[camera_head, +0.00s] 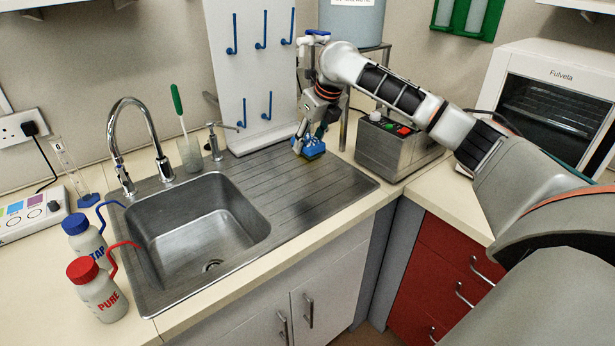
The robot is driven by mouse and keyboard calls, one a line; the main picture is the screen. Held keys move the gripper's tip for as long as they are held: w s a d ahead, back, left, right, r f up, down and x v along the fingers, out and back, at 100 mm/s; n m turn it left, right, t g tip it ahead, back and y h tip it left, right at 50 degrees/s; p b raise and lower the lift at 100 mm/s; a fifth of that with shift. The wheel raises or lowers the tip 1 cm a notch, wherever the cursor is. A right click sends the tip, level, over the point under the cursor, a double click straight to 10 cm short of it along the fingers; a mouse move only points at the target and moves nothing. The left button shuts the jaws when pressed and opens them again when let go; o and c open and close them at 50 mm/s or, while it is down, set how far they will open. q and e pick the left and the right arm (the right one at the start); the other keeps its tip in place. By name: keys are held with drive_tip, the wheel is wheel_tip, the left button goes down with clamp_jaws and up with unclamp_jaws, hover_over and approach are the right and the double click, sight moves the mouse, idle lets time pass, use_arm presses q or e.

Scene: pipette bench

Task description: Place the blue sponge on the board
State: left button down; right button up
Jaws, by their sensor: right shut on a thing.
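The blue sponge (314,148) is at the back of the ribbed metal draining board (290,180), right of the sink. My right gripper (306,144) reaches in from the right, points down and is shut on the sponge. The gripper hides part of the sponge. The sponge is over the board's back part, at or very close to its surface; I cannot tell whether it touches. My left gripper is not in view.
The sink basin (200,222) lies left of the draining board. A white peg panel (252,60) with blue pegs stands behind. A metal box with buttons (388,150) stands to the right. Wash bottles (98,290) are front left. Most of the ribbed board is clear.

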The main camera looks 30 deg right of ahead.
sight(319, 151)
wheel_tip(319, 151, down, 7)
drive_tip(key=shift+b, duration=0.3)
drive_tip(key=shift+f, duration=2.2)
drive_tip(key=o, duration=1)
drive_tip(key=shift+f, duration=0.1)
drive_tip(key=shift+c, duration=0.2)
drive_tip(key=p+v, duration=0.1)
drive_tip(key=v, duration=1.1)
